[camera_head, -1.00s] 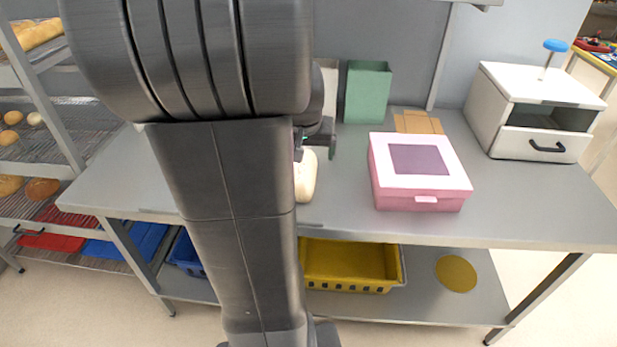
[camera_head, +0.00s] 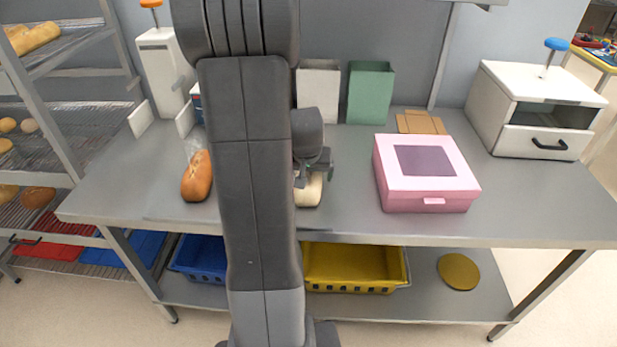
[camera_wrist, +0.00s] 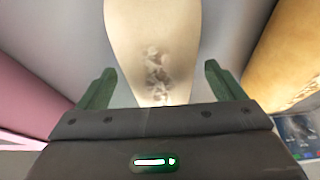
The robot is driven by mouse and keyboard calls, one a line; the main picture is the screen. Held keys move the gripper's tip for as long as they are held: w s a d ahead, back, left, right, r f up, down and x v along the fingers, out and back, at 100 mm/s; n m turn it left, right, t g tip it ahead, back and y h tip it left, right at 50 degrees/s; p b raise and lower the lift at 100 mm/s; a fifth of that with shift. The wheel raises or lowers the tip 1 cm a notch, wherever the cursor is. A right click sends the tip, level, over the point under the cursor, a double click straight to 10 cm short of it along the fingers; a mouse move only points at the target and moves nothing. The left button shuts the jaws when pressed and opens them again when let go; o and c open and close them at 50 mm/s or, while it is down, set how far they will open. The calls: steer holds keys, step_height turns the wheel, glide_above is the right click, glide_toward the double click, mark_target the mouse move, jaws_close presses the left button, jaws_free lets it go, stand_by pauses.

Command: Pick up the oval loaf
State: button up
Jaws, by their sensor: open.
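A pale, long rounded loaf (camera_head: 309,192) lies on the steel table, partly hidden by my arm and gripper. My gripper (camera_head: 315,180) is open and sits over its far end. In the wrist view the pale loaf (camera_wrist: 152,40) fills the middle, between and beyond the two open green fingers of my gripper (camera_wrist: 158,78). A gap shows on each side, and the loaf's nearest end is hidden behind the gripper body. A browner loaf (camera_head: 196,178) lies left of my arm with a clear bag at its far end; it shows at the right of the wrist view (camera_wrist: 287,55).
A pink box (camera_head: 425,185) stands right of the pale loaf. A white container (camera_head: 318,85) and a green one (camera_head: 370,93) stand behind. A white drawer unit (camera_head: 535,110) is at the far right. A yellow crate (camera_head: 353,268) sits on the lower shelf.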

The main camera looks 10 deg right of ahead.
steer(key=shift+w+f, duration=0.25)
steer(key=shift+f, duration=0.3)
steer(key=c, duration=1.2)
